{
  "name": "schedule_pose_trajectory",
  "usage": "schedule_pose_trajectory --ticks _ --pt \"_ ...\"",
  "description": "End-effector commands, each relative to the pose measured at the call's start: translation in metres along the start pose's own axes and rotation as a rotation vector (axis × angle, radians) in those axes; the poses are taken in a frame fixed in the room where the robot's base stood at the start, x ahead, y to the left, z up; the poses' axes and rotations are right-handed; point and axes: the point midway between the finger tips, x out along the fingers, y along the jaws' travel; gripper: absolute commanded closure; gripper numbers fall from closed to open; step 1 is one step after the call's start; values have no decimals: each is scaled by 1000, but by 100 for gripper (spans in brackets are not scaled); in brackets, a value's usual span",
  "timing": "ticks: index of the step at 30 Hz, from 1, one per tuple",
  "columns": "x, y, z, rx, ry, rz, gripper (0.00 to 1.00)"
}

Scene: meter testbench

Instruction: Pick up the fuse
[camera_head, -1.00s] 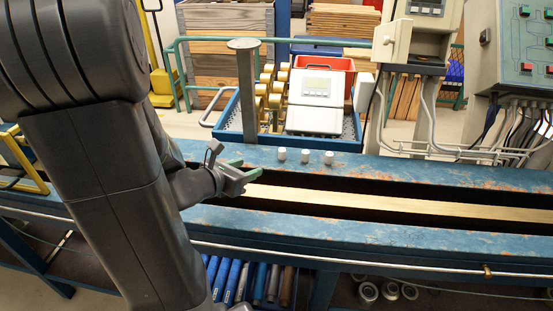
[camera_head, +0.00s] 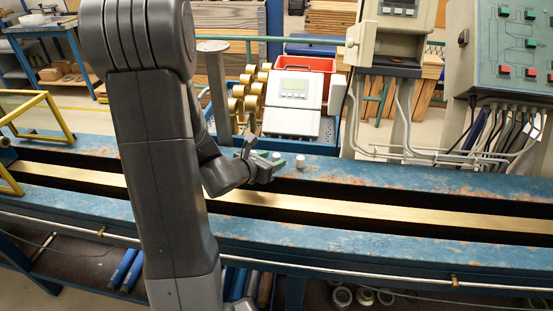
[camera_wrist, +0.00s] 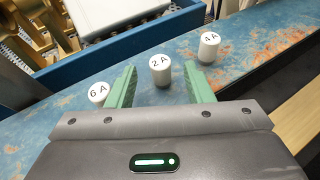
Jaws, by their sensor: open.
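Three white cylindrical fuses stand upright in a row on the blue bench ledge. In the wrist view they read 6 A (camera_wrist: 98,93) at left, 2 A (camera_wrist: 160,70) in the middle and 4 A (camera_wrist: 209,46) at right. My gripper (camera_wrist: 157,86) is open, its green fingers pointing toward the fuses. The 2 A fuse stands between and slightly beyond the fingertips, with no visible contact. The 6 A fuse is just outside the left finger. In the head view my gripper (camera_head: 276,168) hides part of the row; the rightmost fuse (camera_head: 300,160) shows clear.
Behind the ledge is a blue tray (camera_wrist: 66,79) holding brass parts (camera_head: 247,95) and a white meter (camera_head: 292,105). A grey post (camera_head: 216,90) stands behind my arm. The ledge right of the fuses is clear.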

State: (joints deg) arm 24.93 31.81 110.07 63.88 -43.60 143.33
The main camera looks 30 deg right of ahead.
Motion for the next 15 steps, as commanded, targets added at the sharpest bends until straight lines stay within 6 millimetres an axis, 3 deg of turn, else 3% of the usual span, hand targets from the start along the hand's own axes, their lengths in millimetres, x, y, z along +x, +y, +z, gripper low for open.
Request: schedule_pose_trajectory --ticks 7,15 --pt "27 -1 1 0 2 -2 53" --pt "32 -1 0 0 0 0 53"
